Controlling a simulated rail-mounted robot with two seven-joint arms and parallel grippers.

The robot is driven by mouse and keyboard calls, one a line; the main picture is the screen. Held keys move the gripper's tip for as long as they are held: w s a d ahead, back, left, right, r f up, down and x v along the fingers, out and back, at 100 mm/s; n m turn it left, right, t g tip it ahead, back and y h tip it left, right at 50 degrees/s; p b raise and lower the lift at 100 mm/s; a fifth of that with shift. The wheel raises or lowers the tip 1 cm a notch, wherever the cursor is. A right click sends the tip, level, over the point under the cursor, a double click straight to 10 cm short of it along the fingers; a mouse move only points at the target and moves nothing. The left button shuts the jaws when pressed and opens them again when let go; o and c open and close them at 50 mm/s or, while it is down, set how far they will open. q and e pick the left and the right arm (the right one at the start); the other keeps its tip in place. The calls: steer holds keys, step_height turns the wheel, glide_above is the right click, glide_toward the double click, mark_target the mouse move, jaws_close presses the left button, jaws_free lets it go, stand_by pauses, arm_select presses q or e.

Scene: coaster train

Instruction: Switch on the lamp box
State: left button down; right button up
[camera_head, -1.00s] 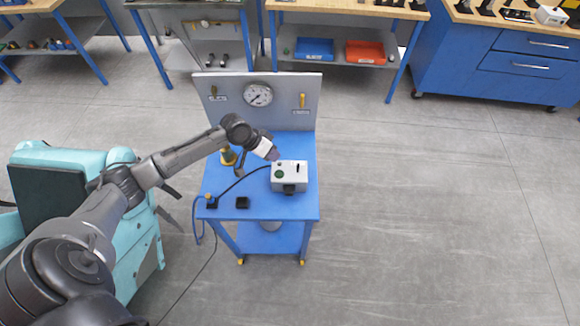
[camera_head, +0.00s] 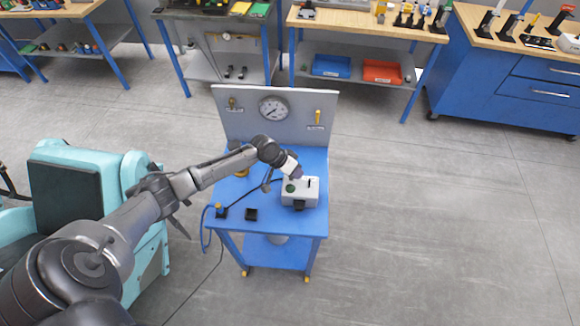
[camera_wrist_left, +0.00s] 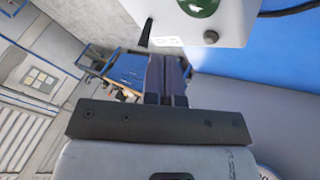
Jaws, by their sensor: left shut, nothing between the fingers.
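The lamp box (camera_head: 301,195) is a small light-grey box on the blue table. A dark green round lamp (camera_head: 290,188) and a black switch lever (camera_head: 309,183) are on its top; the lamp does not look lit. My left gripper (camera_head: 297,173) is shut and empty, just above the far edge of the box. In the left wrist view, my shut fingers (camera_wrist_left: 166,72) point toward the box (camera_wrist_left: 232,22), close to the black lever (camera_wrist_left: 146,33). I cannot tell whether they touch it. The green lamp (camera_wrist_left: 198,5) is cut off at the top. My right gripper is not in view.
The blue table (camera_head: 270,222) has a grey back panel (camera_head: 252,119) with a gauge (camera_head: 274,109). A black cable (camera_head: 240,197) runs to the box from the left. A black block (camera_head: 251,214) lies front left. Floor to the right is clear.

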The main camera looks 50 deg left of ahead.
mark_target(302, 183)
arm_select(q)
steer(key=shift+x, duration=1.7)
steer(key=shift+r+p, duration=0.1)
steer(key=shift+p, duration=0.25)
steer(key=shift+d+t, duration=0.1)
steer(key=shift+t, duration=0.2)
